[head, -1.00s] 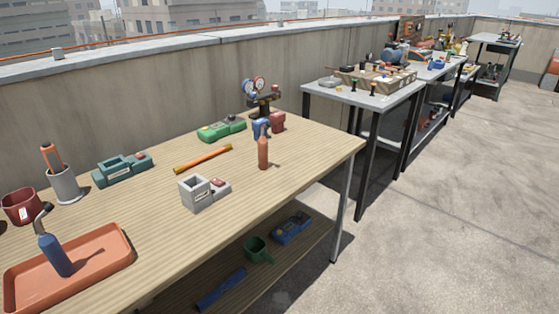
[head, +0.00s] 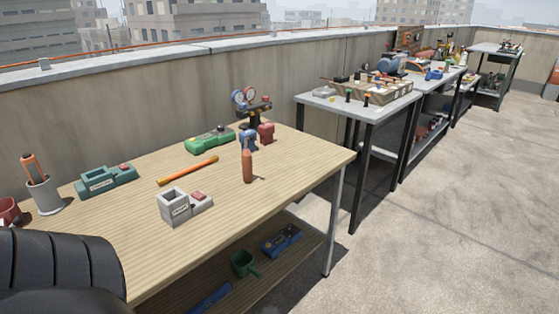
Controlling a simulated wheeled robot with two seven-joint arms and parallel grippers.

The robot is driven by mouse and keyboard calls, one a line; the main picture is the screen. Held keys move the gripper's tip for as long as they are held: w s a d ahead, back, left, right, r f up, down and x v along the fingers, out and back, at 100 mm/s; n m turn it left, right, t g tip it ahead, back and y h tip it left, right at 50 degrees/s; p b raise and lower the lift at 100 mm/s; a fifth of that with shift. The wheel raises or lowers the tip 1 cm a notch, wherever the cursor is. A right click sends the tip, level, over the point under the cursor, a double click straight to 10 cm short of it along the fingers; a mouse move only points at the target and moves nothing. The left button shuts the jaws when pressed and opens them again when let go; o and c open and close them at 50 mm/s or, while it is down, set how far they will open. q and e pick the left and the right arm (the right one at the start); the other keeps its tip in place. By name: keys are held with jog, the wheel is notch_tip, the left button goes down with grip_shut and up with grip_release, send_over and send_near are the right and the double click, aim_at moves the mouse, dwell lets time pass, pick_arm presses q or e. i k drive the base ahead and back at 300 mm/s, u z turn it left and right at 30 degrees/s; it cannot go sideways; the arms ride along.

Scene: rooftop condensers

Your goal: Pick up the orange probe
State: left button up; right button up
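A yellow-orange rod (head: 187,171) lies on the wooden table in the head view, in front of a green device. An orange tool with a dark band (head: 33,168) stands in a grey cup (head: 45,196) at the left. A brown-orange upright piece (head: 247,166) stands near the right part of the table. I cannot tell for certain which of these is the orange probe. Neither of my grippers is in view. A black ribbed part of my arm (head: 65,270) fills the lower left corner and hides the table there.
On the wooden table (head: 130,225) stand a teal device (head: 106,181), a grey block-shaped holder (head: 183,206), a green device (head: 209,140) and a gauge set (head: 250,105). A dark red mug (head: 9,212) is at the left edge. Concrete floor (head: 440,230) is open at right.

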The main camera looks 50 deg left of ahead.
aim_at(246, 155)
jog(key=i, duration=0.5)
jog(key=u, duration=1.1)
